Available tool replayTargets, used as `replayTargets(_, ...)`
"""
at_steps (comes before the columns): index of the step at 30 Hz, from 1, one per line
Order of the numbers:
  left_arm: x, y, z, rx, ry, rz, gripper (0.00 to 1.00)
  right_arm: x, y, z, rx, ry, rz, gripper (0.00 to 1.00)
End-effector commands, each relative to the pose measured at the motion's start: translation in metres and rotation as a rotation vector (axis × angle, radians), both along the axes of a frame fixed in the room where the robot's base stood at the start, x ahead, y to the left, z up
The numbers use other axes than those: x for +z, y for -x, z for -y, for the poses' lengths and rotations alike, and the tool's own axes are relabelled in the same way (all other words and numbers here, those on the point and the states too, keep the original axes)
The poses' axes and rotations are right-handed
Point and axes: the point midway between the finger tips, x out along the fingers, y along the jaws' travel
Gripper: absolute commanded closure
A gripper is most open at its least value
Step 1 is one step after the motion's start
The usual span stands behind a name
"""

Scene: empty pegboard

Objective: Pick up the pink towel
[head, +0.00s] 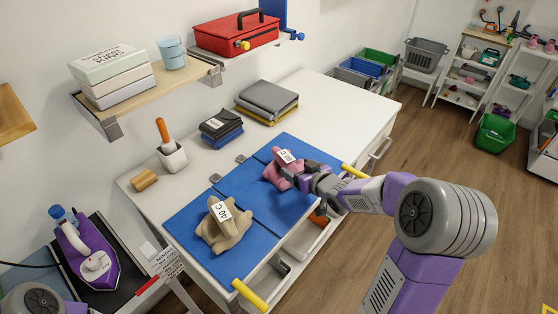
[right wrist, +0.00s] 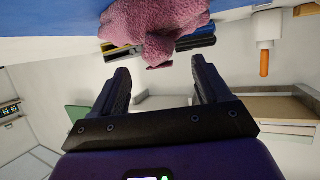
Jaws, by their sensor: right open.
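The crumpled pink towel (head: 276,175) with a white "80 C" label lies on the far part of the blue mat (head: 265,210). My right gripper (head: 298,178) reaches in from the right, close beside the towel. In the right wrist view its jaws (right wrist: 161,72) are open, and the pink towel (right wrist: 150,22) is just beyond the fingertips. A low fold of it appears between the tips. I cannot tell whether they touch. My left gripper is out of view.
A beige towel (head: 224,228) labelled "40 C" lies nearer on the mat. Yellow handles (head: 249,296) stick out at the front edge. A folded dark stack (head: 221,128), grey-and-yellow towels (head: 268,98) and an orange-handled tool (head: 162,130) stand behind. The white counter's far end (head: 340,105) is clear.

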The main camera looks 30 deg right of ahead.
Motion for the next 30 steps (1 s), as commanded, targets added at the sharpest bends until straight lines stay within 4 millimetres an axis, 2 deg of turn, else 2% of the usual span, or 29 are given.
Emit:
replayTargets(13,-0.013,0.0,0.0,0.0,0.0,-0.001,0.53,-0.023,-0.056,-0.003,0.001,0.0,-0.001,0.24)
replayTargets(16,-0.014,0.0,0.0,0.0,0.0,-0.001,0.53,-0.024,-0.062,-0.003,0.0,0.0,0.0,0.24)
replayTargets(23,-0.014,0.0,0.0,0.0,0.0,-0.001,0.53,-0.024,-0.063,-0.003,0.0,-0.001,-0.001,0.24)
replayTargets(30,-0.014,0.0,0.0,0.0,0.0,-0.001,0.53,-0.024,-0.063,-0.003,0.0,0.0,0.0,0.61)
